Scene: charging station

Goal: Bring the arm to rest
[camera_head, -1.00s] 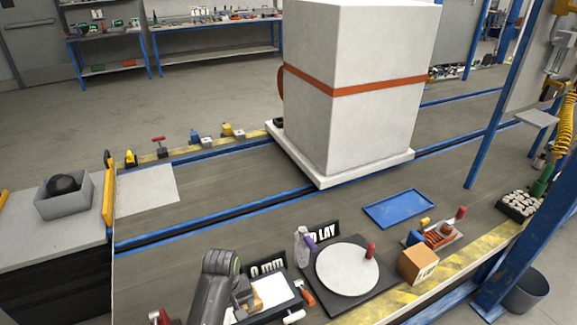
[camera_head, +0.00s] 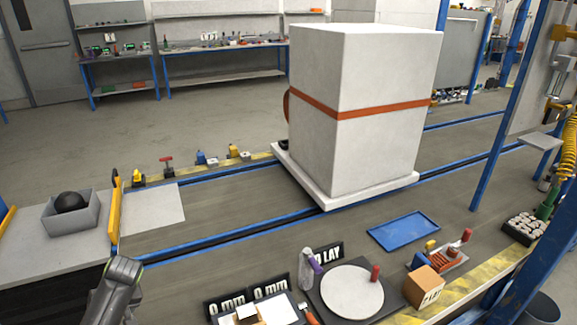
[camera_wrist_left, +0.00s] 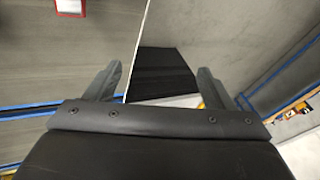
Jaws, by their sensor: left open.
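My left arm (camera_head: 115,290) shows as a grey link at the bottom left of the head view, in front of the rail and right of the low bench. Its gripper is out of that picture. In the left wrist view my left gripper (camera_wrist_left: 160,68) is open, with its two grey fingers spread apart and nothing between them. Behind the fingers are grey floor and a dark block-like surface (camera_wrist_left: 160,72). My right gripper is not in view.
A large white box (camera_head: 360,90) with an orange band stands on a pallet on the blue rails. A round white plate (camera_head: 350,292), black label signs (camera_head: 270,291), an orange block (camera_head: 423,288) and a blue tray (camera_head: 404,231) lie at front right. A grey bin (camera_head: 72,220) holds a black ball.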

